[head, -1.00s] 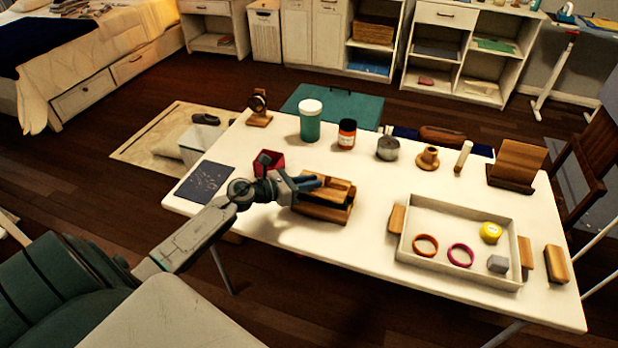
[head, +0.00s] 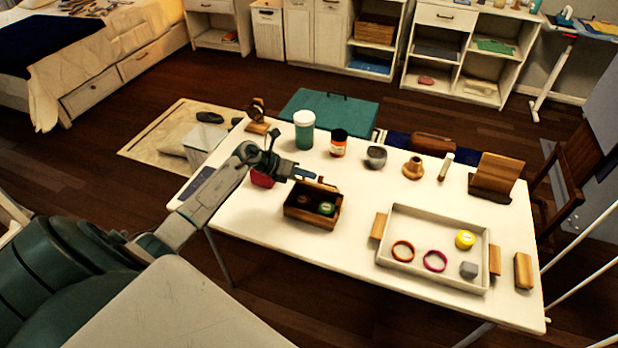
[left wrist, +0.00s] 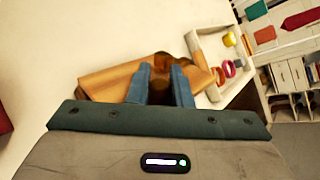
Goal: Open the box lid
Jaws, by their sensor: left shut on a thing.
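The small wooden box (head: 297,215) stands on the white table, left of the tray. Its lid (head: 322,186) is raised along the far side of the box, and the inside shows. A brownish round item (head: 303,200) and a green-topped round item (head: 327,208) lie inside. My left gripper (head: 312,176) is above the box's far edge, shut on the lid. In the left wrist view the two blue fingers (left wrist: 160,85) stand over the wooden lid (left wrist: 108,82), which spreads to both sides of them. The exact grip on the lid's edge is partly hidden. My right gripper is not in view.
A red container (head: 262,179) stands close behind my left wrist. A teal jar (head: 304,131), an orange-labelled jar (head: 339,143) and a grey bowl (head: 376,157) stand behind the box. A tray (head: 388,262) with rings stands to the right. Table in front of the box is clear.

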